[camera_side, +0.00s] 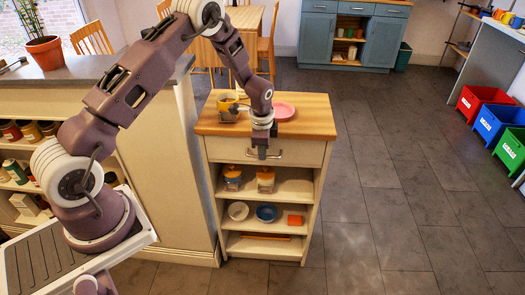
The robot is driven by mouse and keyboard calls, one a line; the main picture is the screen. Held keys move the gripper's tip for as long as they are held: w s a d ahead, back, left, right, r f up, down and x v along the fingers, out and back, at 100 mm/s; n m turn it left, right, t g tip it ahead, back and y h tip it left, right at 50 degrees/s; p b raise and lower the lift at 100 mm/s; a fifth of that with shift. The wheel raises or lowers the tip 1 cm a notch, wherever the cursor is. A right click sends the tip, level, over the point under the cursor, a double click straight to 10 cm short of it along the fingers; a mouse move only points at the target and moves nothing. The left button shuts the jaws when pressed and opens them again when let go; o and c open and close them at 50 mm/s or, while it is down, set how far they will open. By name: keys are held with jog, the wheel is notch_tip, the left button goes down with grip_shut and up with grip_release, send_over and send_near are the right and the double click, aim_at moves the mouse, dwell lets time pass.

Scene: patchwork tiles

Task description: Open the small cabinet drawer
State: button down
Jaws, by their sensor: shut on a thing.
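The small cabinet (313,190) is cream with a wooden top and stands in the middle of the side view. Its single drawer (307,154) is below the top, and its front looks flush with the frame. My gripper (262,153) points down in front of the drawer front and is shut on the drawer handle (277,154), of which only a part shows beside the fingers. The fingers hide the rest of the handle.
A counter (150,72) stands close on the left. The floor (375,220) in front and to the right is clear.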

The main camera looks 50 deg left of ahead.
jog(key=s+d, duration=1.1)
jog(key=shift+s+d, duration=0.3)
jog(key=shift+d, duration=0.05)
jog(key=c, duration=1.8)
grip_release()
notch_tip(320, 180, up, 7)
jog(key=shift+s+d, duration=0.45)
